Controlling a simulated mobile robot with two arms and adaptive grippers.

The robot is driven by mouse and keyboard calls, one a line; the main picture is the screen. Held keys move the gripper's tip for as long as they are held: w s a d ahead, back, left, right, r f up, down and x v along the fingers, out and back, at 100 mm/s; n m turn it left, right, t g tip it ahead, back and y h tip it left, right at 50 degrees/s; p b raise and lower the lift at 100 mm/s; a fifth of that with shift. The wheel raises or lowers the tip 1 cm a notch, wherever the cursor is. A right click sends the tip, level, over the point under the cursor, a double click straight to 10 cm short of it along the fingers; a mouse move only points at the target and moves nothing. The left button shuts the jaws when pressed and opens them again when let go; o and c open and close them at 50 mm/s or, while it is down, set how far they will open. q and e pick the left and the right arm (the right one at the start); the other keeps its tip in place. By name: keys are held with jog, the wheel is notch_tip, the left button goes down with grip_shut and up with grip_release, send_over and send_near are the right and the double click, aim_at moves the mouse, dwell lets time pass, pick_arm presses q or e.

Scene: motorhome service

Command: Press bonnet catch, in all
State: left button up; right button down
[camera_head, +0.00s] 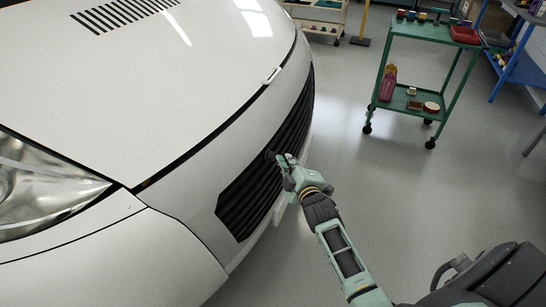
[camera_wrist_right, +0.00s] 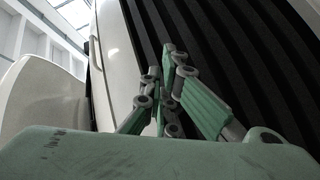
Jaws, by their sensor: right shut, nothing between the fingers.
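The white bonnet (camera_head: 150,70) is down, with a dark gap along its front edge. A small white tab (camera_head: 271,76), which looks like the bonnet catch, sits at this edge above the grille. A pale piece (camera_wrist_right: 96,50) beside the bonnet gap in the right wrist view may be the same tab. My right gripper (camera_head: 274,157) is shut and empty in front of the black grille (camera_head: 262,180), below and apart from the tab. In the wrist view the shut fingers (camera_wrist_right: 168,60) point up along the grille slats. Whether they touch the grille I cannot tell. My left gripper is out of view.
The headlight (camera_head: 40,185) is at the left. A green trolley (camera_head: 430,32) with small items stands at the upper right, beside a blue-framed bench (camera_head: 520,65). A pale shelf (camera_head: 325,22) stands at the back.

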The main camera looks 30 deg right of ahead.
jog(key=shift+w+a+f, duration=0.15)
jog(key=shift+w+a, duration=0.05)
jog(key=shift+w, duration=0.05)
jog(key=shift+w+a+f, duration=0.1)
jog(key=shift+w+a, duration=0.15)
jog(key=shift+w, duration=0.15)
dwell(0.8)
jog(key=shift+s, duration=0.1)
jog(key=shift+s+d+r+p, duration=0.25)
jog(key=shift+s+d+p, duration=0.2)
jog(key=shift+s, duration=0.2)
